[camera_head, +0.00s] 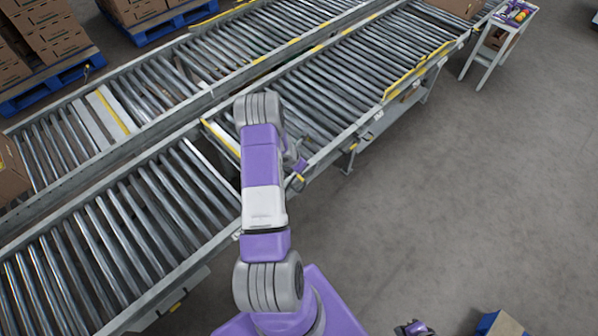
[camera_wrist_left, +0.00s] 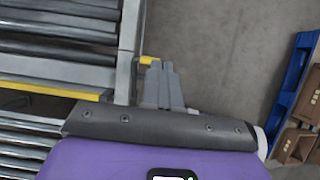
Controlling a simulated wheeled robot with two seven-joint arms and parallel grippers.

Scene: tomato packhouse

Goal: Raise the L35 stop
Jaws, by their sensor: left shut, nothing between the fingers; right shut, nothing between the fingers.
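A yellow-edged bar, seemingly a stop, (camera_head: 220,139) crosses the near roller line at the gap between two conveyor sections. It also shows in the left wrist view (camera_wrist_left: 48,89). No L35 label is readable, and I cannot tell whether it is up or down. A small yellow piece (camera_wrist_left: 149,60) sits at the conveyor's side rail, close to the tips of my left gripper (camera_wrist_left: 159,68), which is shut and empty. I cannot tell whether they touch. In the head view my left arm largely hides that gripper. My right gripper (camera_head: 415,328) is shut and empty at the bottom edge, over the floor.
Two roller lines run diagonally; the far one carries another yellow-striped plate (camera_head: 112,112). A yellow guard (camera_head: 415,72) lines the near conveyor's right side. A small cart (camera_head: 489,50) stands upper right. Stacked cartons (camera_head: 45,40) are upper left. Floor to the right is mostly clear.

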